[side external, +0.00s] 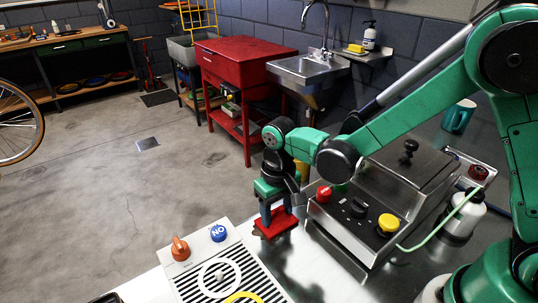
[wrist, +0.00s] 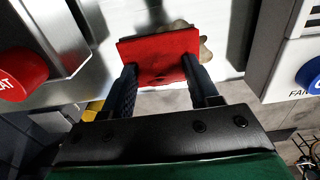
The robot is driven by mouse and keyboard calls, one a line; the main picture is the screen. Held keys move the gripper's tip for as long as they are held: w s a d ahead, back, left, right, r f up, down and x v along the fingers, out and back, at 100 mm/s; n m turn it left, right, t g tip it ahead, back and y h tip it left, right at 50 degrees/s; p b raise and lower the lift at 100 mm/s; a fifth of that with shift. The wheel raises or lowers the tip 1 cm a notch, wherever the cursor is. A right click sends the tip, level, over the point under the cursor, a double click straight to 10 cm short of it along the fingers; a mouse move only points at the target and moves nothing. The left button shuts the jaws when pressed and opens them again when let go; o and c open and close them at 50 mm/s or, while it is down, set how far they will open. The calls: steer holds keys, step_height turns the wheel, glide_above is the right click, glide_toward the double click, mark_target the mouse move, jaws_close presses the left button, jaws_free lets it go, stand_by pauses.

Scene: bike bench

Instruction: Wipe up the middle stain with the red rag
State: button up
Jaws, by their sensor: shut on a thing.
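The red rag (side external: 276,224) is a flat red square at the bench edge, between the control panel and the steel machine. My gripper (side external: 277,208) points down and is shut on it. In the wrist view the rag (wrist: 158,52) sits at the fingertips of my gripper (wrist: 160,70). A brownish stain (wrist: 204,50) shows past the rag's far and right edges; the rag covers the rest. I cannot tell whether this is the middle stain, nor whether the rag presses on the surface.
A slatted panel with a blue knob (side external: 218,233) and an orange knob (side external: 180,248) stands left of the rag. Bare steel bench (side external: 330,265) lies in front.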

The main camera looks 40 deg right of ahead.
steer(key=shift+a, duration=0.1)
stand_by(0.4)
steer(key=shift+a, duration=1.3)
steer(key=shift+d, duration=0.1)
steer(key=shift+d, duration=1.35)
steer(key=shift+a, duration=1.45)
steer(key=shift+d, duration=0.1)
steer(key=shift+d, duration=1.35)
